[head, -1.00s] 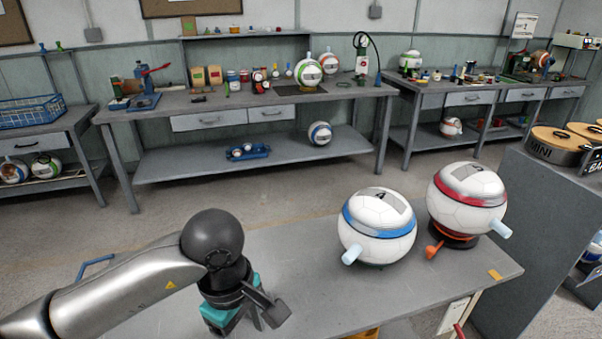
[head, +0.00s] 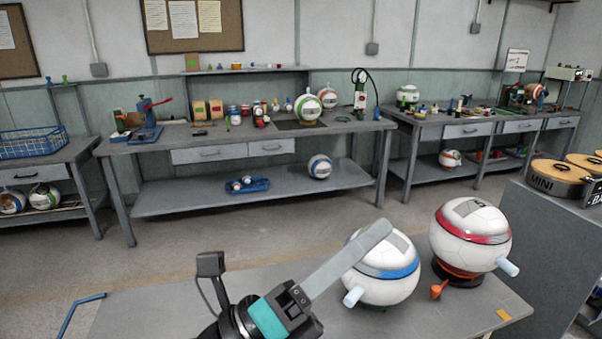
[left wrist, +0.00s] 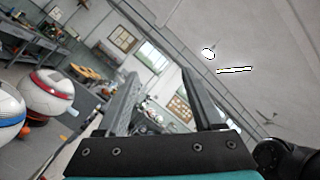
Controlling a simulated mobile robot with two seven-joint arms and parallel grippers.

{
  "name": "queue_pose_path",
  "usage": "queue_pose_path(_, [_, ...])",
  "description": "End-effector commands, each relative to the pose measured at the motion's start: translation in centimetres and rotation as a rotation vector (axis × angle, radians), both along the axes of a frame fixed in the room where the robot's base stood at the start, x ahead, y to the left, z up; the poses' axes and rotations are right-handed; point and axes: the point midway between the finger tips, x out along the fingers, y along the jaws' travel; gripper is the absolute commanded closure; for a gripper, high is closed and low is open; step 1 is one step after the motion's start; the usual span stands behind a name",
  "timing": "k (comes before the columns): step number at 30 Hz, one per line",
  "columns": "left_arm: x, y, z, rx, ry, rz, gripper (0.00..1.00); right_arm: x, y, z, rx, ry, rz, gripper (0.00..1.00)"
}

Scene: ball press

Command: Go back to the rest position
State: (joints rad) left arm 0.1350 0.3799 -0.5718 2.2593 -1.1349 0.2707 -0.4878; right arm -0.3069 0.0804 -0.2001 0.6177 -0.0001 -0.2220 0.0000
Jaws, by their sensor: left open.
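My left gripper (head: 376,236) is raised at the bottom middle of the head view, with its teal band and a long grey finger pointing up and right. The finger overlaps the blue-banded white ball (head: 385,284) in this view. In the left wrist view my left gripper (left wrist: 162,80) has its two fingers apart and nothing between them. The fingers point toward the far wall and ceiling. My right gripper is not in view.
The red-banded ball (head: 470,237) sits on a dark stand at the right of the near bench (head: 150,310). An orange knob (head: 439,289) is beside it. A grey cabinet (head: 545,250) stands to the right. Open floor (head: 250,222) lies before the back workbench (head: 240,160).

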Motion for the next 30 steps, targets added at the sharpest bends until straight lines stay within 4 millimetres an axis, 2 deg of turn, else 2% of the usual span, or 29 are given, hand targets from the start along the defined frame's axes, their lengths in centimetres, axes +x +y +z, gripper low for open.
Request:
queue_pose_path(4, [4.3, 5.3, -0.4, -0.279, 0.323, 0.154, 0.32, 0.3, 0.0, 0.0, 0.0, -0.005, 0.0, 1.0])
queue_pose_path(7, [6.6, 9.2, -2.6, -0.455, 0.545, 0.261, 0.32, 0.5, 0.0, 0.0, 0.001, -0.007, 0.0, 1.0])
queue_pose_path(11, [8.4, 14.1, -7.4, -0.671, 0.84, 0.404, 0.32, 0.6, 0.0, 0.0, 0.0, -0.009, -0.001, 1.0])
queue_pose_path(14, [8.4, 17.2, -12.2, -0.826, 1.068, 0.519, 0.32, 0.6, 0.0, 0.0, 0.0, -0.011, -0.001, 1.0])
queue_pose_path(17, [7.0, 19.8, -17.4, -0.969, 1.296, 0.639, 0.32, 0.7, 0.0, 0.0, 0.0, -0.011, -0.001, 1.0])
queue_pose_path(19, [5.2, 21.1, -21.2, -1.061, 1.455, 0.728, 0.32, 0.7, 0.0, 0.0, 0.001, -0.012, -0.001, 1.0])
queue_pose_path(21, [2.9, 22.0, -24.6, -1.142, 1.609, 0.817, 0.32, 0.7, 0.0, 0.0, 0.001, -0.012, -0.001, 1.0])
queue_pose_path(24, [-0.8, 22.6, -28.6, -1.233, 1.803, 0.938, 0.32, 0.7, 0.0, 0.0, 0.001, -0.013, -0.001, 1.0])
queue_pose_path(30, [-8.1, 22.6, -33.5, -1.343, 2.108, 1.146, 0.32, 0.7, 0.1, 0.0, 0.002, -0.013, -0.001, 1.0])
